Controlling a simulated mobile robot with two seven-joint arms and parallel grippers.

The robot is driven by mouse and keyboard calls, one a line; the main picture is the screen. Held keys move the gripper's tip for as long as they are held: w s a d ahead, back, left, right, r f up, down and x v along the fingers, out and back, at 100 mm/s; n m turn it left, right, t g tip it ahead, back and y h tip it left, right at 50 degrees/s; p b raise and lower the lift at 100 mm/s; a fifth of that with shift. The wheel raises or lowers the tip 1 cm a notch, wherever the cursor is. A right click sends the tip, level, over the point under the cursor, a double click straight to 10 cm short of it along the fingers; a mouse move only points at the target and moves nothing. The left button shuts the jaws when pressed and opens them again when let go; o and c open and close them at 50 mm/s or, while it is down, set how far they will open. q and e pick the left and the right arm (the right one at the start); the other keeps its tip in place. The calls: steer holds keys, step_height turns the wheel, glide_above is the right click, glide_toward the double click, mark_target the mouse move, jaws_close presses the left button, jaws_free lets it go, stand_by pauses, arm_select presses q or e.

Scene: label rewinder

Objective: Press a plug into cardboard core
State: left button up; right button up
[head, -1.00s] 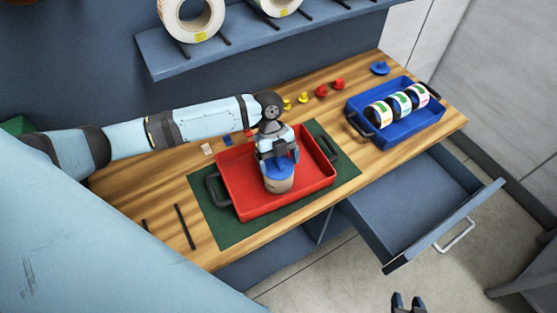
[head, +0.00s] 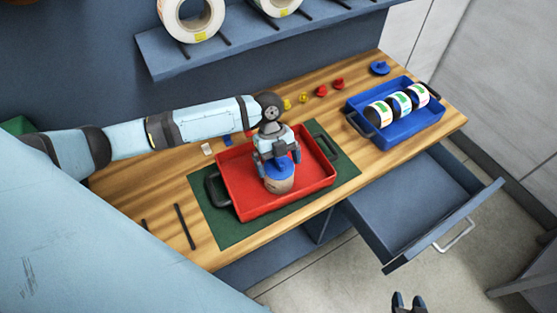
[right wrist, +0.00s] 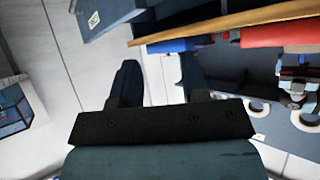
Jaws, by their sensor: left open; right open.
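A cardboard core (head: 279,187) stands upright in the red tray (head: 240,196), with a blue plug (head: 280,168) at its top. How deep the plug sits in the core I cannot tell. My left gripper (head: 277,158) is directly above the plug, pointing down, with its fingers open around the plug's upper part. Another blue plug (head: 380,68) lies at the back right of the bench. My right gripper (head: 408,302) is open and empty, low in front of the bench; it also shows in the right wrist view (right wrist: 158,88).
A blue tray (head: 384,139) with several label rolls stands at the right. An open drawer (head: 415,197) juts out below it. Red plugs (head: 321,91) and yellow plugs lie behind the red tray. A shelf with large rolls (head: 192,20) is above.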

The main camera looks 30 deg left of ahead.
arm_select(q)
steer(key=p+v, duration=0.5)
steer(key=v, duration=0.3)
steer(key=shift+s+d+r+p, duration=0.1)
steer(key=shift+p, duration=0.3)
steer(key=v, duration=0.6)
arm_select(e)
steer(key=shift+m, duration=0.3)
steer(key=r, duration=0.4)
steer(key=shift+s+d+r, duration=0.1)
steer(key=shift+d+r, duration=0.25)
steer(key=shift+r, duration=0.1)
